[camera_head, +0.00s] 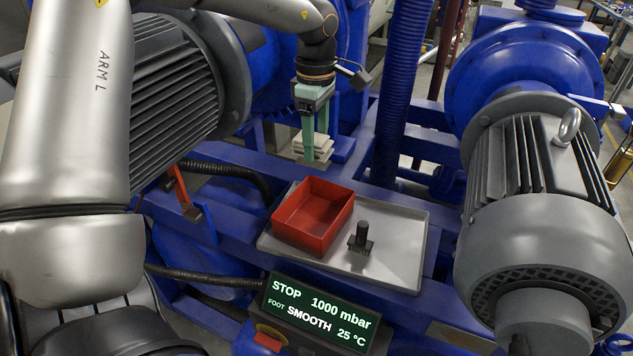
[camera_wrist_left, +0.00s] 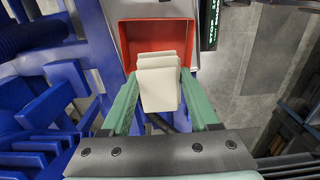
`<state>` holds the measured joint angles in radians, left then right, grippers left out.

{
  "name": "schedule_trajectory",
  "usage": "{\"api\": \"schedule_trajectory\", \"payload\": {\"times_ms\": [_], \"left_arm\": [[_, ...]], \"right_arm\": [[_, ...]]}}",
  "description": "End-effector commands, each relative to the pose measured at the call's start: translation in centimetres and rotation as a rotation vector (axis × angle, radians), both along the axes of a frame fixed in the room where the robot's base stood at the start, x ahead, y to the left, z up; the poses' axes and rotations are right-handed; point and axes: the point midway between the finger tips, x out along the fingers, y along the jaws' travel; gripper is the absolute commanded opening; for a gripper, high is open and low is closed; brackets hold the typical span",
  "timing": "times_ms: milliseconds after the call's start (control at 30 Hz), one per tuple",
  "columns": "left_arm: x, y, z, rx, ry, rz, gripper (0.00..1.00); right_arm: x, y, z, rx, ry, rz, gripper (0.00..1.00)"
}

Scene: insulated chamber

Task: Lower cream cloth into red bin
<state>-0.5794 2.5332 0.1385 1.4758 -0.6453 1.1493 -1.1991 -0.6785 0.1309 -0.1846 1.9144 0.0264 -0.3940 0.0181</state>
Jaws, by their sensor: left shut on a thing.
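The cream cloth (camera_head: 313,146) is a folded stack held in my left gripper (camera_head: 316,152), whose green fingers are shut on it. In the left wrist view the cloth (camera_wrist_left: 159,85) sits between the two green fingers (camera_wrist_left: 160,95). The red bin (camera_head: 336,232) is an open, empty-looking box on a grey tray, and my left gripper is behind and above it in the head view. In the left wrist view the red bin (camera_wrist_left: 122,35) shows beyond the cloth, which covers part of it. My right gripper is in neither view.
The grey tray (camera_head: 396,270) also carries a small black knob-like piece (camera_head: 361,238) right of the bin. A display panel (camera_head: 318,313) stands in front. Large motors stand left (camera_head: 170,100) and right (camera_head: 540,170), and a blue ribbed hose (camera_head: 401,90) rises behind the tray.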

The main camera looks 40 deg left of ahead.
Motion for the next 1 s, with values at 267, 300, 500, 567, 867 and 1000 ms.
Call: {"api": "schedule_trajectory", "payload": {"times_ms": [267,300,500,567,867,1000], "left_arm": [[0.0,0.0,-0.6,0.001,0.001,-0.001,0.17],[0.0,0.0,-0.9,0.001,0.001,-0.001,0.17],[-0.1,0.0,-4.2,0.001,0.006,-0.001,0.17],[-0.1,0.0,-5.3,0.001,0.006,0.0,0.17],[-0.1,0.0,-9.5,0.001,0.001,0.0,0.17],[-0.1,0.0,-10.0,0.001,0.001,0.001,0.17]], "right_arm": [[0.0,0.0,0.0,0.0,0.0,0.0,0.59],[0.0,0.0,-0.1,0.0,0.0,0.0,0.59],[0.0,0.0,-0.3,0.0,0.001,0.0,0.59],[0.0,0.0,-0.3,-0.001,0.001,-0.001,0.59],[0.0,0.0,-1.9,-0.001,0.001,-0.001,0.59],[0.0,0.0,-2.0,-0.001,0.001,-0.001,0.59]]}}
